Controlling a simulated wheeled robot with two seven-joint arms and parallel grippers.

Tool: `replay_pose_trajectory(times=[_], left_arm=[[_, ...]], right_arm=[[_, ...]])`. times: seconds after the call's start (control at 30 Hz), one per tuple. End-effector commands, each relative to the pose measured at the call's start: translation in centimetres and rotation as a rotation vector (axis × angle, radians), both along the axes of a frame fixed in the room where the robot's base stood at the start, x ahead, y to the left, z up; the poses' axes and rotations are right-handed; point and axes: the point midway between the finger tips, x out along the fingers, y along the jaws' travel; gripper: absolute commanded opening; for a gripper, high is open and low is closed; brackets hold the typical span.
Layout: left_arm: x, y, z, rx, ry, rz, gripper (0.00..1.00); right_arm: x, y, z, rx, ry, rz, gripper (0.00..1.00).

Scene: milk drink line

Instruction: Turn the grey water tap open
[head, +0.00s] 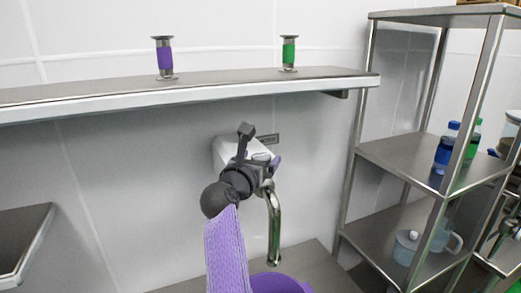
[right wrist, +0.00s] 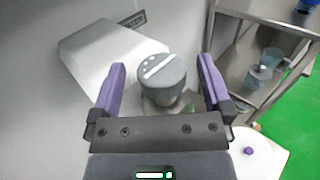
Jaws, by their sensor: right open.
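The grey water tap knob (right wrist: 160,75), a round cap with a white bar and dots on top, sits between the two purple-lined fingers of my right gripper (right wrist: 161,66). The gripper is open, with a finger on either side of the knob; visible gaps separate them from it. In the head view my right gripper (head: 260,148) is at the white wall box (head: 226,152), and its wrist hides part of the tap. The tap's curved metal spout (head: 274,228) hangs down below it. My left gripper is not in view.
A purple container (head: 280,284) stands below the spout. A wall shelf (head: 200,91) above holds a purple-banded (head: 164,58) and a green-banded cylinder (head: 288,53). A metal rack (head: 400,155) at right holds bottles and jugs.

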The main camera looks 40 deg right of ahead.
Motion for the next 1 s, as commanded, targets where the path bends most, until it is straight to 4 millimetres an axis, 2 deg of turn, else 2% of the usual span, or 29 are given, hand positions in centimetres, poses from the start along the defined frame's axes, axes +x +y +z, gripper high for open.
replay_pose_trajectory(times=[0.13, 0.4, 0.47, 0.83, 0.87, 1.0], left_arm=[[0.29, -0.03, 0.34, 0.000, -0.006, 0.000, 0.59], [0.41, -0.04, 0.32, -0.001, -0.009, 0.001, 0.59], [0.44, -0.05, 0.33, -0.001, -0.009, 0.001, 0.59], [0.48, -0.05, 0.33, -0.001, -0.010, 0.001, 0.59], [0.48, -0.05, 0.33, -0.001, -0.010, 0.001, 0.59], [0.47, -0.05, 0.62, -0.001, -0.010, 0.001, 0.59]], right_arm=[[0.59, -1.27, 0.06, -0.001, 0.000, -0.001, 1.00], [0.72, -1.45, -0.08, 0.000, 0.000, 0.000, 1.00], [0.71, -1.44, -0.08, 0.000, 0.000, 0.000, 0.89], [0.71, -1.42, -0.06, 0.000, 0.000, 0.000, 0.11], [0.71, -1.42, -0.06, 0.000, 0.000, 0.000, 0.06], [0.69, -1.42, 0.05, 0.000, 0.001, 0.005, 0.06]])
